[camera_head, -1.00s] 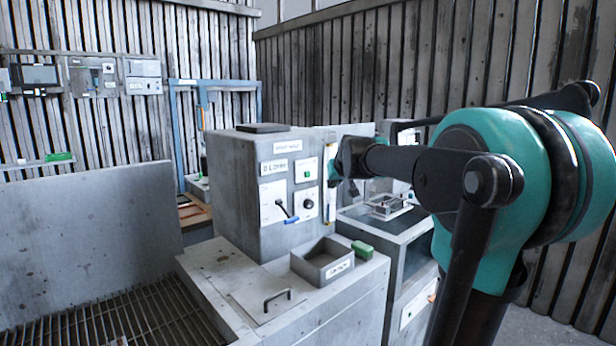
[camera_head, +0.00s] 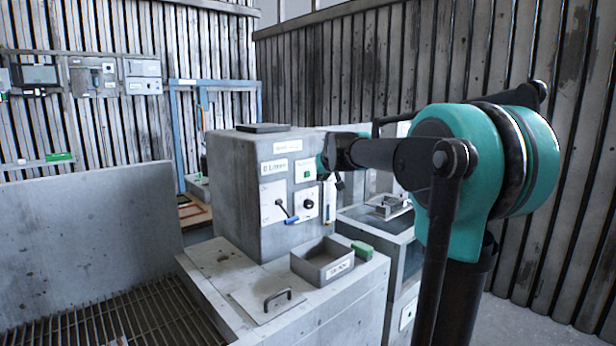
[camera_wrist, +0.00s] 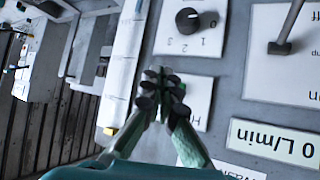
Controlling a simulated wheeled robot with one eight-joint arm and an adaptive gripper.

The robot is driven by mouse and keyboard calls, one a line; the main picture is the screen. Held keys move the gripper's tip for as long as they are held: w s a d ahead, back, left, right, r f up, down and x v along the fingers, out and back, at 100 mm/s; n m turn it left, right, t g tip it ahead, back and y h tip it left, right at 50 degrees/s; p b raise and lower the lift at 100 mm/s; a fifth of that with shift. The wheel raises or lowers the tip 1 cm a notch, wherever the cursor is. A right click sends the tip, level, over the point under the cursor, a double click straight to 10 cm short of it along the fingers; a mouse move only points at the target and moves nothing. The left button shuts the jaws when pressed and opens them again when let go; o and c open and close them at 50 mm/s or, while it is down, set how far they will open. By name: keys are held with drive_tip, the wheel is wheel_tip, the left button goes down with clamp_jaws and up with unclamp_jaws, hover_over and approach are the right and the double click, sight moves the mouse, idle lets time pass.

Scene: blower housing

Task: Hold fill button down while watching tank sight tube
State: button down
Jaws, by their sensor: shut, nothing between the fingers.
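The grey control box (camera_head: 240,185) carries a white plate with a green fill button (camera_head: 306,173). In the wrist view the button plate (camera_wrist: 200,98) lies behind my fingers, which hide the button. My gripper (camera_wrist: 160,92) is shut and empty in front of that plate; I cannot tell whether it touches. In the head view my gripper (camera_head: 322,168) is at the plate's right edge. The sight tube (camera_head: 330,198) is a pale vertical strip on the box's right, its upper part covered by my gripper. It also shows in the wrist view (camera_wrist: 124,60), left of the fingers. Its level is unclear.
A flow label (camera_wrist: 275,145) reads 0 L/min. A black knob (camera_head: 308,204) and a lever (camera_head: 284,209) sit below the button. A grey tray (camera_head: 322,264) and green block (camera_head: 362,250) stand on the bench. A handled lid (camera_head: 262,300) lies in front.

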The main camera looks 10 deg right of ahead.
sight(307, 175)
drive_tip(key=shift+w+a, duration=0.55)
drive_tip(key=shift+w, duration=0.15)
drive_tip(key=shift+w+a, duration=0.5)
drive_tip(key=shift+w, duration=0.2)
drive_tip(key=shift+w, duration=0.1)
idle(0.4)
drive_tip(key=shift+w+a, duration=0.25)
drive_tip(key=shift+w+a, duration=0.25)
drive_tip(key=shift+w, duration=0.05)
idle(5.5)
